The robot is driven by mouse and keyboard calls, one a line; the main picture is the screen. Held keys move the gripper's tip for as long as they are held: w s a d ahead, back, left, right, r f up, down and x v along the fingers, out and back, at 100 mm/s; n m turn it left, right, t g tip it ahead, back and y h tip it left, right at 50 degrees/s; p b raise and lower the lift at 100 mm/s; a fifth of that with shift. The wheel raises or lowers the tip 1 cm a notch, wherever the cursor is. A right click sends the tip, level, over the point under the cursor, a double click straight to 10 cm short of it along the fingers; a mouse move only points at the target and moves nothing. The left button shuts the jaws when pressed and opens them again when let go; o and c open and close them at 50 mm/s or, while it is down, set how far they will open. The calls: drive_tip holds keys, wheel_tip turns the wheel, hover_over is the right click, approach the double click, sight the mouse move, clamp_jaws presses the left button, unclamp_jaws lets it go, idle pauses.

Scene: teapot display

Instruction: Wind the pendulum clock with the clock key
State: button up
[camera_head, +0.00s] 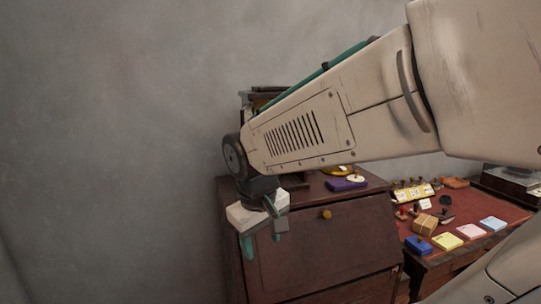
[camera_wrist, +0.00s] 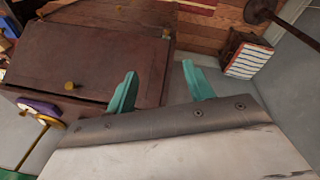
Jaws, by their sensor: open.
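My gripper (camera_head: 261,244) hangs in front of the dark wooden cabinet (camera_head: 320,235), near its left side. Its two teal fingers stand apart with nothing between them, as they also do in the wrist view (camera_wrist: 160,70). Behind my arm on the cabinet top, a dark, boxy piece with a gold part (camera_head: 262,92) shows; it may be the clock, mostly hidden. A purple object (camera_head: 346,185) lies on the cabinet top, with a pale disc and a yellow piece by it. The wrist view shows the purple object (camera_wrist: 38,105) beside a gold rod-like piece (camera_wrist: 42,132). I cannot make out the clock key.
A red-topped desk (camera_head: 480,215) at right holds stamps, coloured pads (camera_head: 470,231) and a small wooden box (camera_head: 425,224). The cabinet front has a brass knob (camera_head: 326,214). The wrist view shows a striped box (camera_wrist: 247,58) on the floor. Left of the cabinet is bare wall.

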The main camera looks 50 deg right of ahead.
drive_tip(key=w+d+r+n+t+h, duration=0.1)
drive_tip(key=w+d+n+t+h, duration=0.3)
drive_tip(key=d, duration=1.1)
drive_tip(key=w+d+r+n+t+h, duration=0.1)
drive_tip(key=w+d+n+h, duration=0.3)
drive_tip(key=d, duration=1.1)
drive_tip(key=w+a+r+n+t+y, duration=0.1)
drive_tip(key=w+n+t+y, duration=0.2)
drive_tip(key=w+n, duration=0.4)
drive_tip(key=w+a+r+n+t+y, duration=0.1)
drive_tip(key=w+r+n+t+y, duration=0.1)
drive_tip(key=w+n+t, duration=0.3)
drive_tip(key=w+n+y, duration=0.1)
drive_tip(key=w+n, duration=0.1)
drive_tip(key=n, duration=0.2)
drive_tip(key=shift+r+t+y, duration=0.3)
drive_tip(key=shift+t, duration=0.1)
drive_tip(key=shift+d, duration=0.1)
drive_tip(key=c, duration=1)
